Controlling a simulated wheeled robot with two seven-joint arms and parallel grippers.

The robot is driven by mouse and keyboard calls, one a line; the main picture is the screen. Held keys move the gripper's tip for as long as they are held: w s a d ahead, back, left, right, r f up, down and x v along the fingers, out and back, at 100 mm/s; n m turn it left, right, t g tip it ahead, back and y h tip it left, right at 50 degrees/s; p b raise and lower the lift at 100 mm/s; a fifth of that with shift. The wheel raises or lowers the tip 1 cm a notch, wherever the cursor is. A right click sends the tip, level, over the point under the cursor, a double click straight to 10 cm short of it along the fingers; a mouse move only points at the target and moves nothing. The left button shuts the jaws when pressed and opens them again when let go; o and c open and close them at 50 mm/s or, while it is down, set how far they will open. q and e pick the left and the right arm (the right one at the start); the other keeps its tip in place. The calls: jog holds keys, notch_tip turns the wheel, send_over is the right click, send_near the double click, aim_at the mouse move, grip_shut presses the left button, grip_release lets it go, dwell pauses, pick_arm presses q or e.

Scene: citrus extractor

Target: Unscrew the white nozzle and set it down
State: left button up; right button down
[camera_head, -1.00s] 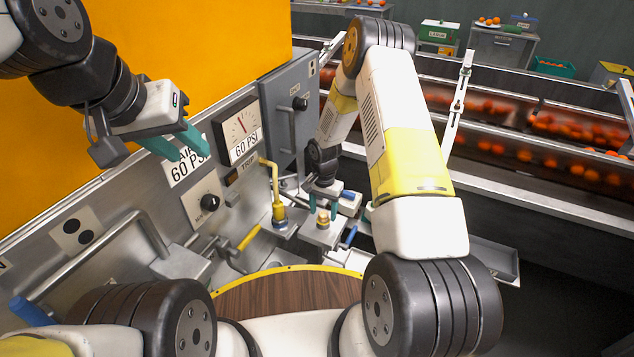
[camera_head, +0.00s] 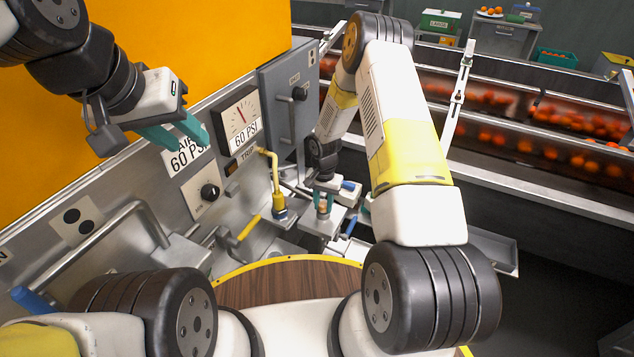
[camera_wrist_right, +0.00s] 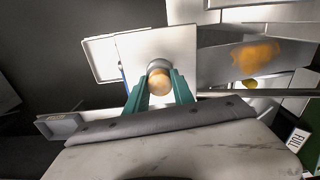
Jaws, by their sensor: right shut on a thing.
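My right gripper (camera_head: 323,203) points down over the small block on the machine. Its two green fingers are shut on a round fitting, seen end-on in the right wrist view (camera_wrist_right: 159,83) with a grey collar behind it. I take this to be the nozzle; it looks tan or brassy rather than white. In the head view the nozzle (camera_head: 323,211) stands upright between the fingers, partly hidden. I cannot tell whether it is loose from its seat. My left gripper (camera_head: 176,132) hangs in front of the panel by the air pressure label, its green fingers apart and empty.
A yellow bent pipe (camera_head: 275,185) rises just left of the nozzle. A pressure gauge (camera_head: 238,116) and a grey box (camera_head: 289,95) sit on the panel behind. A round wooden top (camera_head: 290,285) with a yellow rim lies in front. Conveyors of oranges (camera_head: 575,120) run at right.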

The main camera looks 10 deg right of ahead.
jog(key=n, duration=1)
jog(key=shift+n, duration=0.4)
jog(key=c, duration=1.3)
grip_release()
